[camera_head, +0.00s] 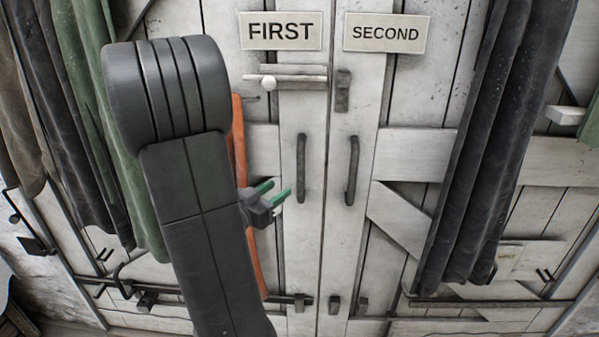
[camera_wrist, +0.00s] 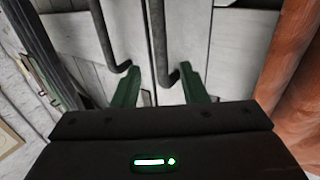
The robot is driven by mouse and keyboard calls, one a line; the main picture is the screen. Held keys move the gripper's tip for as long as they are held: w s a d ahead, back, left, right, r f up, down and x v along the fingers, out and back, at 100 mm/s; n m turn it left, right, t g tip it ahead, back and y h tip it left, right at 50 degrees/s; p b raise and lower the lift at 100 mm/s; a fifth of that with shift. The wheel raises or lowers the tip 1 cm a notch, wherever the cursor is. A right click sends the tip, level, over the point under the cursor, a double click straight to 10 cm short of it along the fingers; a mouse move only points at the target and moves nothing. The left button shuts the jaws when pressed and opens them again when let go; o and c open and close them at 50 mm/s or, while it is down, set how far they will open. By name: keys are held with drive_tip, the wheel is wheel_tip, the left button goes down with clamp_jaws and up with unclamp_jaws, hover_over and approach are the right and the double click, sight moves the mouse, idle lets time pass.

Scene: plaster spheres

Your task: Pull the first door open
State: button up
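The first door (camera_head: 300,231) is a pale, worn wooden door under a sign reading FIRST (camera_head: 281,31). It stands shut beside the second door. Its dark upright bar handle (camera_head: 301,167) shows near the seam and also in the wrist view (camera_wrist: 158,40), on the right. My gripper (camera_head: 277,192) has green fingers and is just left of and below this handle in the head view. In the wrist view my gripper (camera_wrist: 158,90) is open, its fingers apart. The handle's end appears between them near the right finger; contact cannot be told.
The second door (camera_head: 338,230) has its own handle (camera_head: 351,170) close by. An orange cloth (camera_head: 240,130) hangs behind my arm, and dark cloths (camera_head: 490,150) hang at the right.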

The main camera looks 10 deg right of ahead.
sight(298, 175)
drive_tip(key=p+x, duration=0.1)
drive_tip(key=x, duration=0.9)
drive_tip(key=shift+w+d, duration=0.25)
drive_tip(key=shift+w, duration=0.05)
drive_tip(key=shift+c, duration=0.2)
